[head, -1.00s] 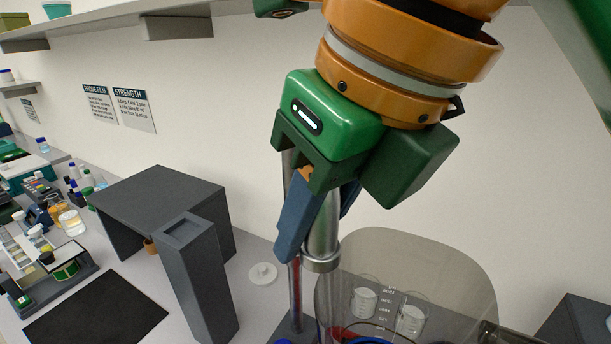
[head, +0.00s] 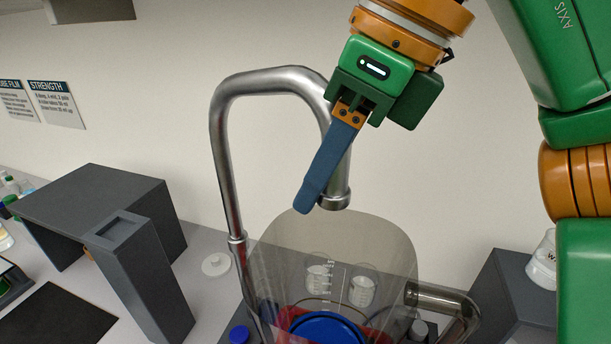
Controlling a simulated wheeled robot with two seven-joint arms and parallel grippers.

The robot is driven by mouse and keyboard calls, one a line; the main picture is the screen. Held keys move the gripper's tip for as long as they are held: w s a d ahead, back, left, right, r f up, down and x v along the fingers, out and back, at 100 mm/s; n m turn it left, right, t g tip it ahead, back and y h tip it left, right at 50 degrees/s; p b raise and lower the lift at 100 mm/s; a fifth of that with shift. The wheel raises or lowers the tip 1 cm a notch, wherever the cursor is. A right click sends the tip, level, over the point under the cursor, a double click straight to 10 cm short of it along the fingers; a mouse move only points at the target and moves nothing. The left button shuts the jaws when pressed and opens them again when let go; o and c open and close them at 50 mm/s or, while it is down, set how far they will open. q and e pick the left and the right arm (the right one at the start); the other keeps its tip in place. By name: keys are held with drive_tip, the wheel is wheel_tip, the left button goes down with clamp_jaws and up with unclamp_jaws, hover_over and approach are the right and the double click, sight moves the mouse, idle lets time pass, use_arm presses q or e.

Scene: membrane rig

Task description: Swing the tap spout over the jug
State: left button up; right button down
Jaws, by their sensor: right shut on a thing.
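The tap spout (head: 268,75) is a shiny steel gooseneck. It rises from its post at the left of the jug and arches right, with its end pointing down. My right gripper (head: 328,175) is shut on the downturned part of the spout, its blue finger slanting across the steel. The jug (head: 390,240) is a large, smoky clear vessel with scale marks and a thick clear handle (head: 455,303) at its right. In the picture the spout's open end sits just above the jug's rim; the exact depth is hard to tell. My left gripper is not seen.
A dark grey table-like stand (head: 95,195) and a tall grey block (head: 145,275) stand left of the tap. A small white disc (head: 216,264) lies between. A blue round piece (head: 328,328) shows through the jug. A grey box (head: 510,285) stands at right.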

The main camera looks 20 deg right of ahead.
idle(0.3)
drive_tip(key=c, duration=0.6)
unclamp_jaws()
drive_tip(key=shift+d, duration=0.15)
